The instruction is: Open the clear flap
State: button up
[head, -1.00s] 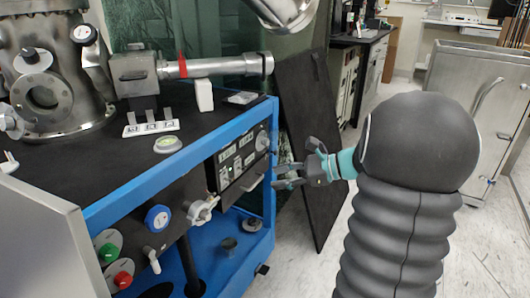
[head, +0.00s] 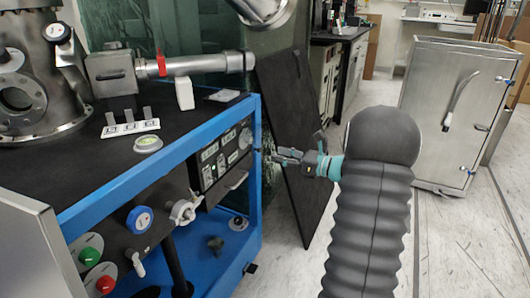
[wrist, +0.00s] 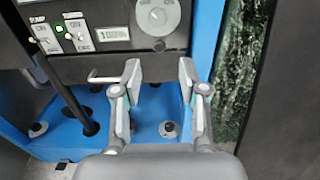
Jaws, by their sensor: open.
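The black control panel (head: 222,158) is set in the blue-framed cart, with switches, a display and a round dial. A small pale handle (head: 233,184) sits at its lower edge and also shows in the wrist view (wrist: 112,79). I cannot make out the clear flap itself or tell whether it covers the panel. My gripper (head: 274,156) is just right of the panel. In the wrist view my open, empty gripper (wrist: 159,76) points at the panel's lower right, below the dial (wrist: 158,14). The handle lies left of the fingers and partly behind the left one.
The cart's blue frame (head: 155,172) borders the panel. A valve (head: 184,211) sticks out at its left. A dark leaning board (head: 295,145) stands right of the cart. A metal cabinet (head: 440,110) stands farther right, with open floor before it.

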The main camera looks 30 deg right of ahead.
aim_at(260, 150)
jog(key=x, duration=0.6)
grip_shut()
